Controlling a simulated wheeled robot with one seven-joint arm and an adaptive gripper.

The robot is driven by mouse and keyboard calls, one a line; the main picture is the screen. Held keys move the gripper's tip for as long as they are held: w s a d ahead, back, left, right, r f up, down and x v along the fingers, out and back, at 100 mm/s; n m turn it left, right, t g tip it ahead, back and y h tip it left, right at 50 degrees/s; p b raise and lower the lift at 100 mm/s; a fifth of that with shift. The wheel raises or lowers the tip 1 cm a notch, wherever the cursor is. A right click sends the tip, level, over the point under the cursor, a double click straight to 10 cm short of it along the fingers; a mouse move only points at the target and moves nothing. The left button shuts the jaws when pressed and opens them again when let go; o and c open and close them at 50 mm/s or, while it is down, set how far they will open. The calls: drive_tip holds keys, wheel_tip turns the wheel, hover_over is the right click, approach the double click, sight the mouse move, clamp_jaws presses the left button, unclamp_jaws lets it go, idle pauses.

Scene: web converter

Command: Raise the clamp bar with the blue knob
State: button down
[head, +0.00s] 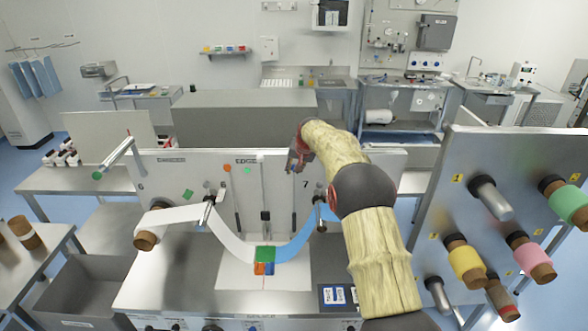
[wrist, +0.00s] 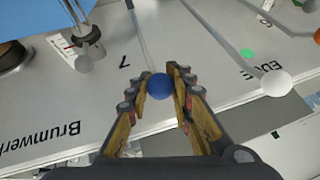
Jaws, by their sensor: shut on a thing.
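The blue knob (wrist: 159,87) sits between the two fingers of my gripper (wrist: 160,78) in the wrist view. My gripper is shut on it. The thin clamp bar (wrist: 143,40) runs from the knob along the light machine panel, near the printed "7". My fingers largely hide the knob in the head view.
A second bar with a white knob (wrist: 277,83) stands beside it in the wrist view. A panel with coloured rolls (head: 466,262) stands right.

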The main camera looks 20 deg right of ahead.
drive_tip(key=c, duration=2)
unclamp_jaws()
drive_tip(key=shift+w+d+r, duration=0.1)
drive_tip(key=shift+w+r, duration=0.25)
drive_tip(key=shift+r, duration=0.4)
drive_tip(key=shift+o, duration=0.6)
drive_tip(key=shift+w+d+f, duration=0.1)
drive_tip(key=shift+w+f, duration=0.05)
drive_tip(key=shift+f, duration=0.05)
drive_tip(key=o, duration=0.3)
drive_tip(key=shift+s+f, duration=0.2)
drive_tip(key=shift+f, duration=0.1)
drive_tip(key=v, duration=1.1)
drive_tip(key=shift+s+r, duration=0.3)
